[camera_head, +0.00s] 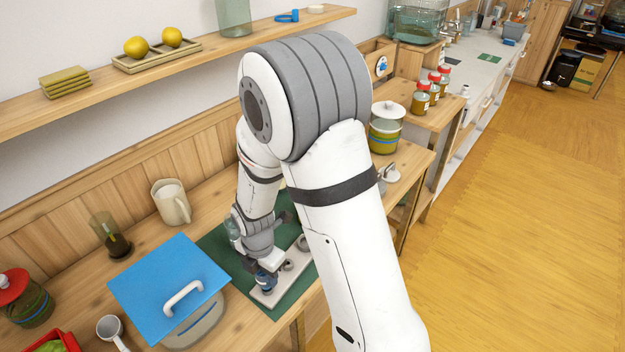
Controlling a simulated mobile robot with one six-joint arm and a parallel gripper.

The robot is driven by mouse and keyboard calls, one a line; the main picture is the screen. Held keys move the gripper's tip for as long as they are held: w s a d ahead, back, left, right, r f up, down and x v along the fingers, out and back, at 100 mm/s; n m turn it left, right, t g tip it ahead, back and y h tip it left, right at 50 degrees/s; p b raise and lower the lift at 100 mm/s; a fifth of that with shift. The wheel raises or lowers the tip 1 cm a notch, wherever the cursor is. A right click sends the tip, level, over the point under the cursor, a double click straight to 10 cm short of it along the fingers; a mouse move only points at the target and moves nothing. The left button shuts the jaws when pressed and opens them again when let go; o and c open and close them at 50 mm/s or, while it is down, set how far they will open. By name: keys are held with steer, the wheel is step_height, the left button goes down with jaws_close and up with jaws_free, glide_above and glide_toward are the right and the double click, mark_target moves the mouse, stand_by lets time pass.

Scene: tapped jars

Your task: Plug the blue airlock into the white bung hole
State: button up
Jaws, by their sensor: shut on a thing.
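No white bung hole can be made out clearly.
A bin with a blue lid (150,285) and white handle stands left of the mat. A beige mug (173,207) and a dark glass (110,238) stand behind it. A lidded pot (384,138) is right of my arm. A shelf (75,105) runs above.

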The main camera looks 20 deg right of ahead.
steer(key=c, duration=0.3)
steer(key=shift+s+r+p, duration=0.1)
steer(key=shift+r+p, duration=0.2)
steer(key=shift+r, duration=0.05)
stand_by(0.4)
steer(key=shift+r+p, duration=0.7)
steer(key=shift+r, duration=0.45)
steer(key=shift+r+p, duration=2)
steer(key=shift+r, duration=1.1)
